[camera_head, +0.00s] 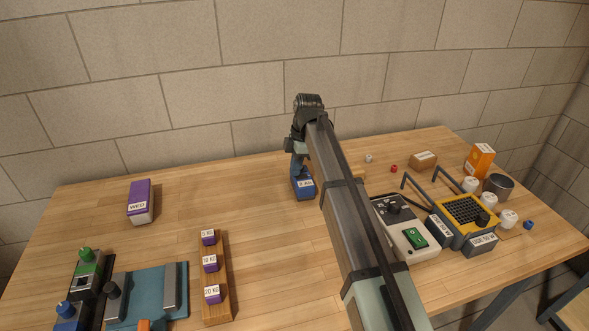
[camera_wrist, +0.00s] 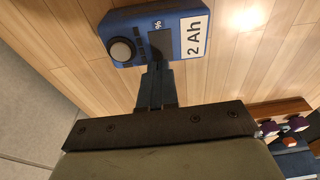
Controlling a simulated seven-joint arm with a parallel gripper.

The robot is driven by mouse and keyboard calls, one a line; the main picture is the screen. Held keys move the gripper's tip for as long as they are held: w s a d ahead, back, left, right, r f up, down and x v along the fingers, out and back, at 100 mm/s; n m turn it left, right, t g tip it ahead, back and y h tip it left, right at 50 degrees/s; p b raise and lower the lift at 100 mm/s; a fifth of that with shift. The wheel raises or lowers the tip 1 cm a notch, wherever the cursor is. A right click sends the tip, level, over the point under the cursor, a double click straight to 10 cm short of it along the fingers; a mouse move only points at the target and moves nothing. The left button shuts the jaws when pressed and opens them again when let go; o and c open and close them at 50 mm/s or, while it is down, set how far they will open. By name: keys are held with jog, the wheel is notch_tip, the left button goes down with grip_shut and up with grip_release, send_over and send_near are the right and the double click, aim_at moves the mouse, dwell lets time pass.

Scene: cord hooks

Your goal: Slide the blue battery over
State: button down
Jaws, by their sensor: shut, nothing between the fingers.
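The blue battery (camera_head: 305,191) stands on the wooden table near its middle, partly hidden by my arm in the head view. In the wrist view the blue battery (camera_wrist: 140,18) shows a round grey knob, a dark patch and a white "2 Ah" label. My gripper (camera_head: 297,174) points down at the battery's far side. In the wrist view my gripper (camera_wrist: 157,66) has its fingers together and empty. The fingertips overlap the battery's edge there. I cannot tell whether they touch it.
A purple-and-white box (camera_head: 140,203) and a wooden weight rack (camera_head: 217,290) stand left. A blue fixture (camera_head: 150,292) is front left. A switch box (camera_head: 418,238) and a yellow-topped device (camera_head: 468,214) stand right. Table left of the battery is clear; a block wall is behind.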

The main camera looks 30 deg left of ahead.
jog(key=w+d, duration=0.8)
jog(key=shift+w+d+r, duration=0.1)
jog(key=shift+w+d, duration=0.15)
jog(key=shift+w, duration=0.05)
